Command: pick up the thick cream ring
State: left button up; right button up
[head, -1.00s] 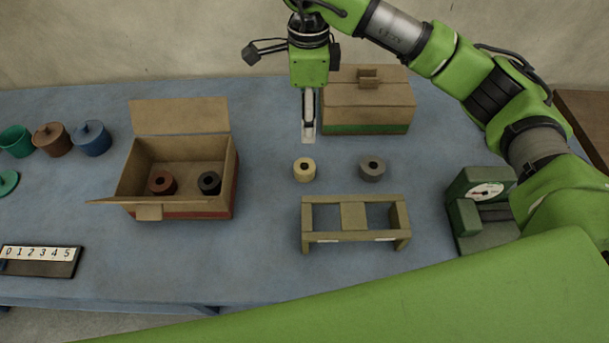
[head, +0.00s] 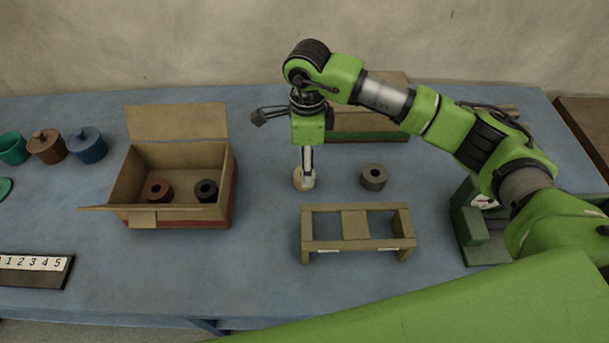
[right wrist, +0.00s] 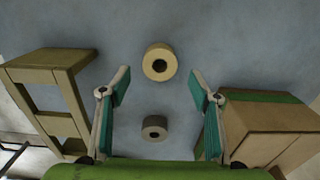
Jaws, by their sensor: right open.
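The thick cream ring (head: 298,181) stands on the blue table, left of a grey ring (head: 373,177). My right gripper (head: 307,184) points down over it and hides part of it in the head view. In the right wrist view the cream ring (right wrist: 160,62) shows just past the fingertips, roughly centred between them. The right gripper (right wrist: 160,82) is open there and holds nothing. The grey ring (right wrist: 155,128) shows lower in that view, also on the table. My left gripper is in neither view.
A wooden stand (head: 357,246) is in front of the rings and a closed carton (head: 368,125) behind. An open carton (head: 178,215) with a brown and a black ring stands left. A green scale (head: 485,250) is at right. Lidded pots stand at far left.

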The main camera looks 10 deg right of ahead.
jog(key=f, duration=0.1)
jog(key=f+p, duration=0.1)
jog(key=f, duration=0.1)
jog(key=shift+a+f, duration=0.25)
jog(key=shift+f, duration=0.75)
jog(key=c, duration=1.2)
jog(key=shift+c, duration=0.2)
jog(key=shift+r, duration=0.15)
